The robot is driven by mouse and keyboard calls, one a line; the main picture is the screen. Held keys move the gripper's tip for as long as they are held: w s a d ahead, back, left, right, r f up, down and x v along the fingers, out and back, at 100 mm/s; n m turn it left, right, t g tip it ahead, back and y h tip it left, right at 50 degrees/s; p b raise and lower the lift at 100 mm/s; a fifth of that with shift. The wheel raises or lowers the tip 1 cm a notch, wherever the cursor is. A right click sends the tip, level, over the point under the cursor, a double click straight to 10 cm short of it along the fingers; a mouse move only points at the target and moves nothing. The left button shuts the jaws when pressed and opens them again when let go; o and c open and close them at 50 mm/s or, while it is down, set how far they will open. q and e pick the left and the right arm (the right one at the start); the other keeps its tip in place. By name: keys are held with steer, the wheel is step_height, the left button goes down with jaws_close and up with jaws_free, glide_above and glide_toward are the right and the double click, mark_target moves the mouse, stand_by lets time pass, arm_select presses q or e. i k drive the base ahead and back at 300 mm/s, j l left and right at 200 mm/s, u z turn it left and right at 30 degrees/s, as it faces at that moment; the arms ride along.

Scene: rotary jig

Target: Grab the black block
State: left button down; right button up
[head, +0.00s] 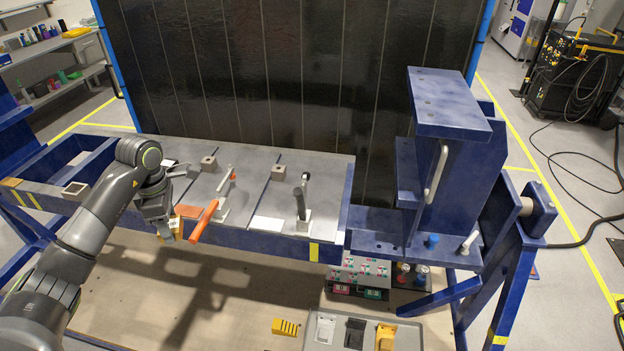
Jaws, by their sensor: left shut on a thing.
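A black piece (355,333), which may be the black block, lies in the middle compartment of a grey tray (311,340) at the bottom of the head view. My left gripper (169,235) is at the front edge of the blue jig table, left of the orange clamp handle (203,222) and far from the tray. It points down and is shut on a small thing. The thing is mostly hidden by the fingers, and I cannot tell what it is; a yellow-brown patch shows beside them. My right gripper is not in view.
The jig's grey plates (262,185) carry toggle clamps, including a black-handled one (303,200). A blue upright bracket (445,170) stands on the right. A yellow slotted block (285,327) lies left of the tray. The floor board under the jig's left is clear.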

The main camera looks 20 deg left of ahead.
mark_target(168, 162)
steer(key=i+z, duration=0.25)
steer(key=z, duration=0.15)
steer(key=i+j+z, duration=0.15)
steer(key=z, duration=0.2)
steer(key=i, duration=0.1)
